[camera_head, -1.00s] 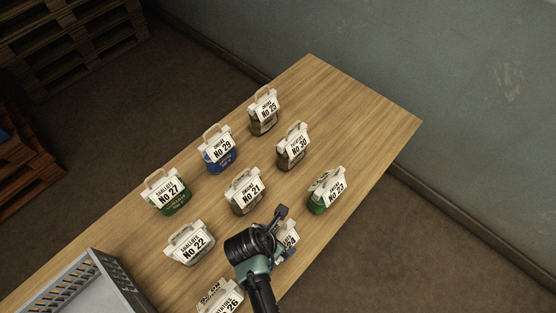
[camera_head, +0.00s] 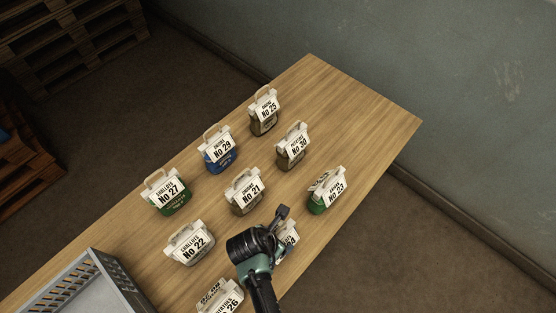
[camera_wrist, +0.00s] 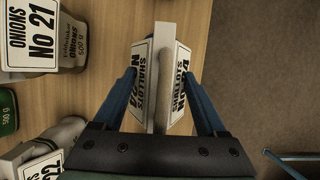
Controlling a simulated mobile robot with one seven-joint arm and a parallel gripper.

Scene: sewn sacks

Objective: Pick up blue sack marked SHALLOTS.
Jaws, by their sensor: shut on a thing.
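My gripper (camera_wrist: 158,95) is shut on a sack by its top. In the wrist view the held sack's front tag (camera_wrist: 142,80) reads SHALLOTS, with a number only partly legible. Its pale top strip and handle run between my two blue fingers, and a second tag hangs on the other side. In the head view my gripper (camera_head: 268,238) covers most of this sack, and only part of its white tag (camera_head: 290,233) shows.
Several other tagged sacks stand around on the wooden table (camera_head: 355,130): No 21 (camera_head: 245,193), No 22 (camera_head: 190,245), No 23 (camera_head: 327,192), No 26 (camera_head: 222,298) and blue No 29 (camera_head: 219,150). A grey crate (camera_head: 125,285) is at lower left. The table's right end is clear.

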